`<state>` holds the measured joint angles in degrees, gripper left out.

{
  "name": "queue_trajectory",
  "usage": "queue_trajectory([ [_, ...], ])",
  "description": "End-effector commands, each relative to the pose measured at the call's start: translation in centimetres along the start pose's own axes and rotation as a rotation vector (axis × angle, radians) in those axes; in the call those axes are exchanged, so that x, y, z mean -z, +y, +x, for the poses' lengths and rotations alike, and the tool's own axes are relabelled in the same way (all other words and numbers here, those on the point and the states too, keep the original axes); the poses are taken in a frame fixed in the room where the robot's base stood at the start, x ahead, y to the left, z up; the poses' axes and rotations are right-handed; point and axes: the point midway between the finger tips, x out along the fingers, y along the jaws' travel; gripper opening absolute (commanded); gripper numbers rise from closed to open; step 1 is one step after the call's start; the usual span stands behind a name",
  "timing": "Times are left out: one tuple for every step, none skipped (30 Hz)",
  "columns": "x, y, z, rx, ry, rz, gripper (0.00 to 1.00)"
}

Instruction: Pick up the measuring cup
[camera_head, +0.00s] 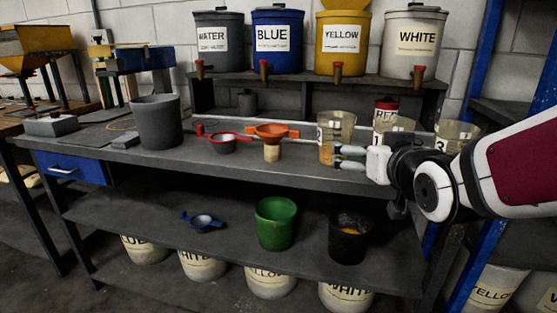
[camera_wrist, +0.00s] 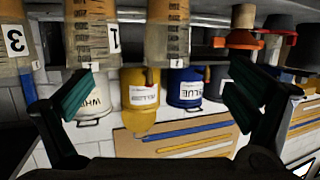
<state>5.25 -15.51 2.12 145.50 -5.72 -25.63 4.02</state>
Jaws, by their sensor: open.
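Several clear, tan-tinted measuring cups with numbered labels stand on the workbench. The nearest cup to my gripper (camera_head: 338,157) is the left one (camera_head: 336,129) in the head view; the fingers overlap its lower right part. Another cup (camera_head: 397,126) is partly hidden behind my gripper, and a third cup (camera_head: 457,132) stands to the right behind my arm.
Labelled paint containers (camera_head: 341,45) line the raised shelf. The lower shelf (camera_head: 130,213) holds a green bucket (camera_head: 275,224) and a black bucket (camera_head: 348,240).

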Motion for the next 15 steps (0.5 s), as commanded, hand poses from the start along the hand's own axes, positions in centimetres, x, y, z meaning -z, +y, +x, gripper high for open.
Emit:
queue_trajectory([
  [-1.9,0.0,1.5,0.003,0.031,0.002,0.99],
  [-2.3,-0.1,2.0,0.006,0.053,0.003,0.99],
  [-2.8,-0.1,2.7,0.010,0.082,0.004,0.99],
  [-3.1,-0.2,3.1,0.013,0.103,0.005,0.99],
  [-3.4,-0.2,3.5,0.016,0.123,0.006,0.99],
  [-3.8,-0.3,3.9,0.020,0.147,0.007,0.99],
  [-4.0,-0.3,4.2,0.023,0.165,0.008,0.99],
  [-4.2,-0.3,4.4,0.025,0.180,0.008,0.99],
  [-4.5,-0.4,4.7,0.028,0.198,0.009,0.99],
  [-4.6,-0.4,4.9,0.030,0.209,0.010,0.99],
  [-4.7,-0.4,5.0,0.032,0.221,0.011,0.99],
  [-4.8,-0.5,5.1,0.034,0.232,0.012,0.99],
  [-4.8,-0.5,5.2,0.035,0.239,0.013,0.99],
  [-4.9,-0.5,5.2,0.036,0.244,0.013,0.99],
  [-4.9,-0.5,5.3,0.037,0.248,0.014,0.99],
])
